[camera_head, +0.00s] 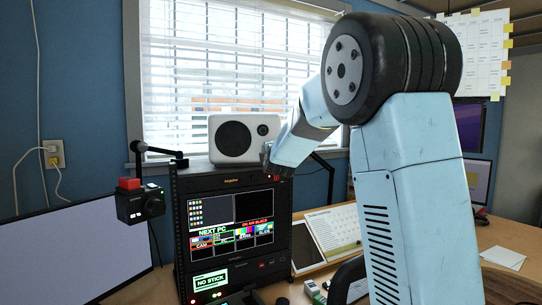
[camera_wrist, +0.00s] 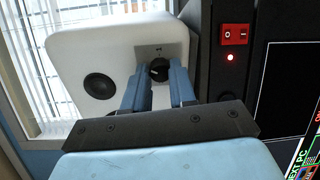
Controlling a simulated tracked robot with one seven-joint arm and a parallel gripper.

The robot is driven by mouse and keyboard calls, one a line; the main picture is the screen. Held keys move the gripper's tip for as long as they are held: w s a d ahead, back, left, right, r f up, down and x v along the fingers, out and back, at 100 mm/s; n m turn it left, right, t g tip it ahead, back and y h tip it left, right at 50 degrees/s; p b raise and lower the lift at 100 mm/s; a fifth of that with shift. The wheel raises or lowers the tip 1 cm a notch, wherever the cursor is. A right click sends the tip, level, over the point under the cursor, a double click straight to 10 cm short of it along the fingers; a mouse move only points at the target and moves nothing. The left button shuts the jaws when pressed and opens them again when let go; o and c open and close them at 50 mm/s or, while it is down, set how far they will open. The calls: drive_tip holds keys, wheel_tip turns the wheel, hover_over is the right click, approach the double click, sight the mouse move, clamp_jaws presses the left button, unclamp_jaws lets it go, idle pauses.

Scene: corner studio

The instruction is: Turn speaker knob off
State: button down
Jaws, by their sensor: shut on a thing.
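The white speaker (camera_head: 216,150) stands on top of the black equipment rack by the window, with a large dark round cone and a smaller round one on its front. In the wrist view the white speaker (camera_wrist: 60,60) looks tilted. Its black knob (camera_wrist: 158,67) sits on a dark plate between the two blue fingers of my gripper (camera_wrist: 158,76). My gripper is shut on the knob, one finger on each side. In the head view my gripper (camera_head: 268,158) is at the speaker's lower right corner and the knob is hidden.
The black rack (camera_head: 181,215) with lit screens is under the speaker. In the wrist view a red switch (camera_wrist: 234,34) and a red light (camera_wrist: 230,58) are close to the right finger.

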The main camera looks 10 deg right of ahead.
drive_tip(key=n, duration=0.5)
drive_tip(key=shift+a+f, duration=0.15)
drive_tip(key=shift+f, duration=0.25)
drive_tip(key=shift+n, duration=0.3)
drive_tip(key=c, duration=1.2)
unclamp_jaws()
drive_tip(key=shift+o, duration=1.4)
drive_tip(key=shift+r, duration=0.2)
drive_tip(key=s+a, duration=0.1)
drive_tip(key=s, duration=1.2)
drive_tip(key=shift+s, duration=0.35)
drive_tip(key=shift+f, duration=0.1)
